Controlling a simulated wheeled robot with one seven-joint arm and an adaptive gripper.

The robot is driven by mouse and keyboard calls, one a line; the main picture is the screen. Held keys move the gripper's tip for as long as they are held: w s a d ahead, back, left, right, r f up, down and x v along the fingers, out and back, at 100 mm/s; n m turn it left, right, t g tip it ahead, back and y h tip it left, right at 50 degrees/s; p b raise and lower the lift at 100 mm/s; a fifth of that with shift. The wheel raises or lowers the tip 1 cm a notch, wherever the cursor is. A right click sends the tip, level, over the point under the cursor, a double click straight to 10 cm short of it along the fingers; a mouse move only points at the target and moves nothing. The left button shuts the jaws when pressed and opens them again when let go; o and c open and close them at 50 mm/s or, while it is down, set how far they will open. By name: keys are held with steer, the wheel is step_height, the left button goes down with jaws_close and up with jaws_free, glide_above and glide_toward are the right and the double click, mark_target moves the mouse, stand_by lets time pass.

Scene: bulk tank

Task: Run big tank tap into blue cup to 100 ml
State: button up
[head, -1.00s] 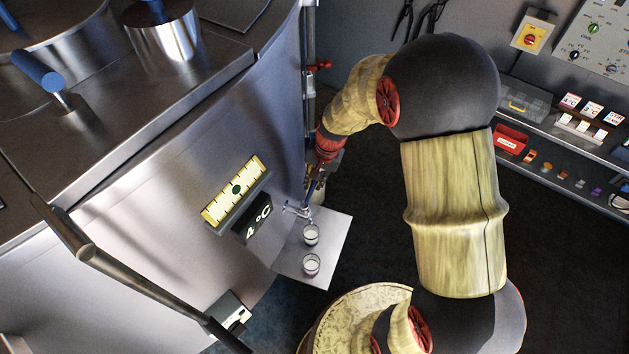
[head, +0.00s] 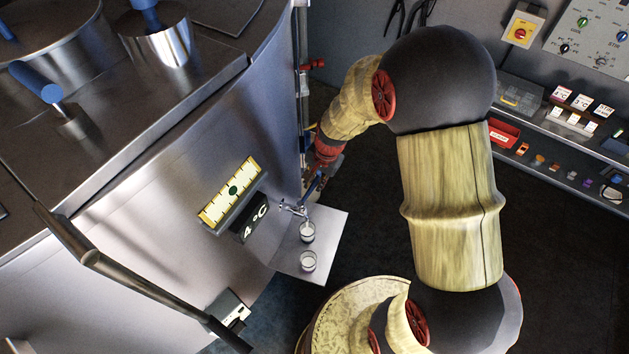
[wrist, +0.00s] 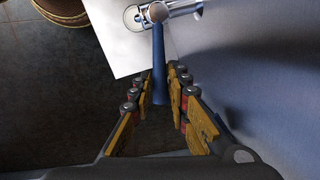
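The big steel tank (head: 165,215) fills the left of the head view. Its small silver tap (head: 290,208) has a blue handle (wrist: 161,92). Two small cups, a nearer one (head: 308,262) and one by the tap (head: 308,233), stand on a white shelf (head: 328,238). Both look greyish with pale insides; I cannot make out which is blue, or the level. In the wrist view a round cup rim (wrist: 133,18) shows beside the silver tap (wrist: 180,8). My gripper (wrist: 161,74) has its fingertips close on either side of the blue handle; firm contact is unclear.
A yellow gauge plate (head: 230,192) and a "4 °C" display (head: 250,222) are on the tank wall left of the tap. A long metal handle (head: 130,275) crosses in front. A wall shelf with a red bin (head: 503,133) stands right. Dark floor (head: 365,245) lies open beyond the shelf.

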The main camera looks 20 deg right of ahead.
steer(key=o, duration=0.4)
steer(key=shift+r, duration=0.1)
step_height(320, 180, up, 12)
steer(key=s+d, duration=0.1)
steer(key=shift+s+d+f, duration=0.2)
steer(key=shift+s+d, duration=0.05)
steer(key=shift+s, duration=0.15)
stand_by(6.5)
